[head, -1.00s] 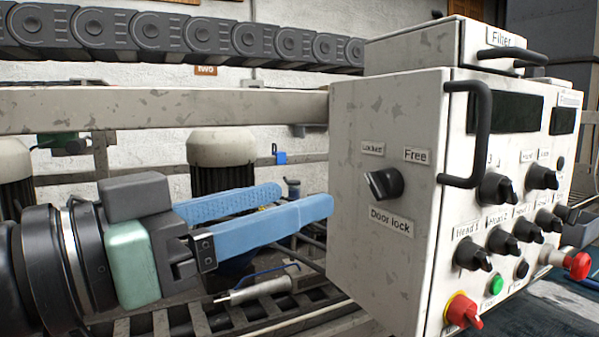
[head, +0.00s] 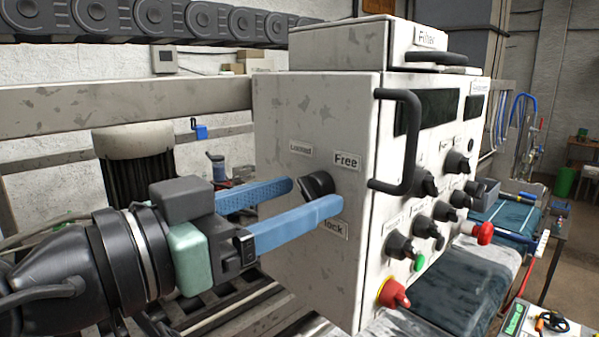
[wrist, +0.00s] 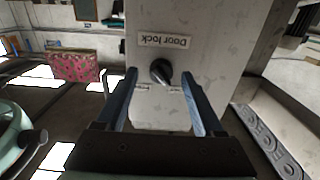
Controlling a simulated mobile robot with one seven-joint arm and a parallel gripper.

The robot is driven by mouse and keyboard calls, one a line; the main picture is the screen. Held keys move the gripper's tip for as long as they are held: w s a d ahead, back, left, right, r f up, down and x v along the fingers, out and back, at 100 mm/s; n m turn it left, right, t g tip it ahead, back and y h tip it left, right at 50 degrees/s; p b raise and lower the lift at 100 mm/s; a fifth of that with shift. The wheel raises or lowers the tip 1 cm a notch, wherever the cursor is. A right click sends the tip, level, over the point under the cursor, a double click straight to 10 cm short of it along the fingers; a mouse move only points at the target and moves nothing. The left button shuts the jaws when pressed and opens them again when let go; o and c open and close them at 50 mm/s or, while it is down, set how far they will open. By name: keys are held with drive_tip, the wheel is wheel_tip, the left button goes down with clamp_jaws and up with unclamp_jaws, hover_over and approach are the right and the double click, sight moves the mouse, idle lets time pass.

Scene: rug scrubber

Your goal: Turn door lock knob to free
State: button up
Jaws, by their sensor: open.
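The door lock knob (head: 320,184) is a black rotary knob on the white side face of the control box (head: 290,110). The "Locked" label (head: 301,148) is above it to the left, and the "Free" label (head: 346,161) above it to the right. The "Door lock" label (head: 333,228) below is partly hidden by a finger. My gripper (head: 316,194) is open, its blue fingertips on either side of the knob. In the upside-down wrist view, the knob (wrist: 161,71) shows between the fingertips (wrist: 160,77), its pointer seeming to lean toward the Locked side. Contact cannot be told.
A black handle (head: 408,140) stands out from the box's edge, right of the knob. The front panel has several black knobs, a green button (head: 419,262) and a red switch (head: 393,293). A grey beam (head: 120,98) runs behind my gripper.

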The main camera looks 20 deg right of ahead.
drive_tip(key=shift+w+d, duration=0.3)
drive_tip(key=shift+d, duration=0.25)
clamp_jaws()
